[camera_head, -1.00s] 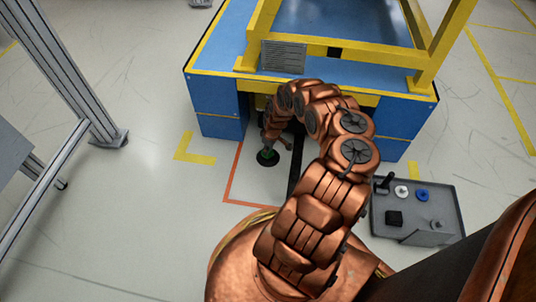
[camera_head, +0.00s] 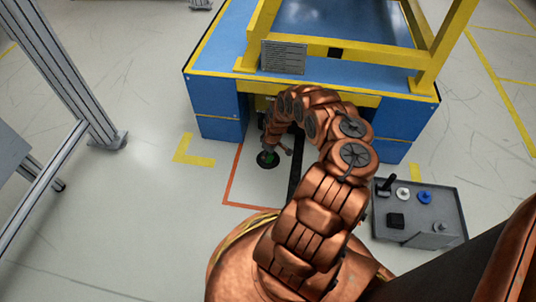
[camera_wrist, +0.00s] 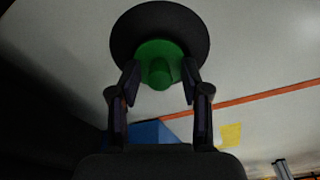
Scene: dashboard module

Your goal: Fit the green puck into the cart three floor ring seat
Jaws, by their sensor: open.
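The green puck (camera_wrist: 160,58) sits within the dark ring seat (camera_wrist: 122,38) on the floor, in the wrist view. A knob stands up from the puck toward my gripper (camera_wrist: 160,84). My gripper's two fingers are open, one on either side of the knob; whether either touches it I cannot tell. My gripper (camera_head: 268,150) is small there and partly hidden by my wrist.
A blue cart (camera_head: 222,125) with a yellow frame (camera_head: 340,47) stands just behind my arm. A grey tray (camera_head: 405,236) with several parts lies at the right. A metal frame (camera_head: 75,75) stands at the left. Open floor lies between that frame and the ring seat.

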